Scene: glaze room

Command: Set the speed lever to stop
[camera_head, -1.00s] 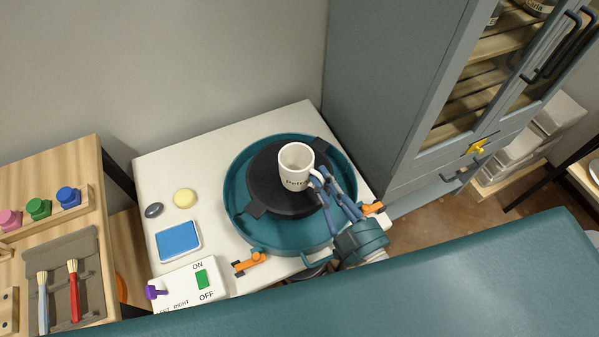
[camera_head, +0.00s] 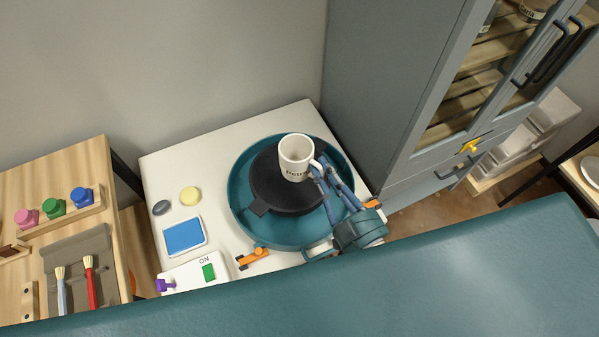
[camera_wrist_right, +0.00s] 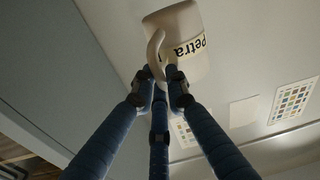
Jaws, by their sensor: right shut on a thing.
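My right gripper (camera_head: 318,170) is shut on the handle of a white mug (camera_head: 293,158) lettered "Petra". The mug is over the black wheel head (camera_head: 283,202) inside the teal splash pan (camera_head: 243,212); I cannot tell whether it touches it. The right wrist view also shows the mug (camera_wrist_right: 183,50) with the fingers (camera_wrist_right: 162,76) at its handle. An orange lever (camera_head: 253,257) is at the pan's front left, and an orange part (camera_head: 372,203) shows beside my right wrist. A purple knob (camera_head: 165,286) sits on the switch panel. Which one is the speed lever is unclear. My left gripper is not in view.
A green switch (camera_head: 209,272) sits below "ON". A blue sponge or pad in a tray (camera_head: 184,236), a yellow disc (camera_head: 189,196) and a grey oval (camera_head: 161,208) lie left of the pan. A grey cabinet (camera_head: 400,90) stands close on the right. A teal surface (camera_head: 400,280) hides the foreground.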

